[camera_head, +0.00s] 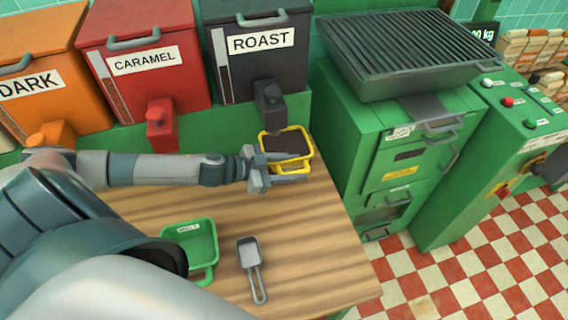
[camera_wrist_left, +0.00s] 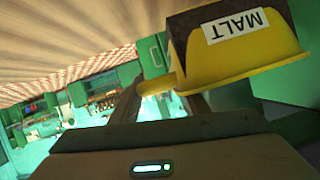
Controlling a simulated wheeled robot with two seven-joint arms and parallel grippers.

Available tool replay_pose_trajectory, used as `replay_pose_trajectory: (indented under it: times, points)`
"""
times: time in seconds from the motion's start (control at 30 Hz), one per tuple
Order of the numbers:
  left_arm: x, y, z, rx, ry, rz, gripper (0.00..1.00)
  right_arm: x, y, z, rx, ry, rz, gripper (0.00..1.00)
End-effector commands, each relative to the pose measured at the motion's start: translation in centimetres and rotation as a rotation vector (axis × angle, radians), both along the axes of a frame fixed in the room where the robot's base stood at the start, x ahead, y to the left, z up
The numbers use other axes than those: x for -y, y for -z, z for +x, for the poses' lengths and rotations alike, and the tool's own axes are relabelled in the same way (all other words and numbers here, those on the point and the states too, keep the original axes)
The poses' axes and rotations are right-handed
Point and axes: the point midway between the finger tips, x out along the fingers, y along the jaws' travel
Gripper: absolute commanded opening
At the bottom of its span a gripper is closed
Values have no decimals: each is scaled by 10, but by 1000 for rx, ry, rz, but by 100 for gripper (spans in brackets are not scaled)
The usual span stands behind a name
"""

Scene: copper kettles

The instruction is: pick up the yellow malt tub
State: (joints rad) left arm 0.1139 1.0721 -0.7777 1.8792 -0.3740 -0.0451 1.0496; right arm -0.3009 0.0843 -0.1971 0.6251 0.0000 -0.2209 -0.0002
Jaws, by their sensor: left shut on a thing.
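The yellow malt tub (camera_head: 297,166) is at the table's far right corner, in front of the ROAST bin's spout, with dark contents inside. In the left wrist view the yellow tub (camera_wrist_left: 240,60) shows upside down at the upper right, with its white MALT label and a yellow handle stub. My left gripper (camera_head: 287,170) reaches in from the left and is shut on the tub at its handle side. The fingers hide part of the tub. I cannot tell whether the tub touches the table. My right gripper is not in view.
A green tub (camera_head: 192,241) and a small grey scoop (camera_head: 248,252) are on the wooden table (camera_head: 310,255). The DARK (camera_head: 35,65), CARAMEL (camera_head: 140,72) and ROAST (camera_head: 262,58) bins line the back. A green machine (camera_head: 360,125) stands right of the table.

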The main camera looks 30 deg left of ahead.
Motion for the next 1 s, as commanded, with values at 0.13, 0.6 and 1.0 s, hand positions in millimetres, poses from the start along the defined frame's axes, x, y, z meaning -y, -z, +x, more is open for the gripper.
replay_pose_trajectory:
  times: [0.13,0.6,1.0]
  points:
    - [17,-22,13,5,0,-2,0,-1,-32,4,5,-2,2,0]
    - [61,-50,43,3,1,-1,0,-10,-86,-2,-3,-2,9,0]
    - [73,-54,50,3,1,0,0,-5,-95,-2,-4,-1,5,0]
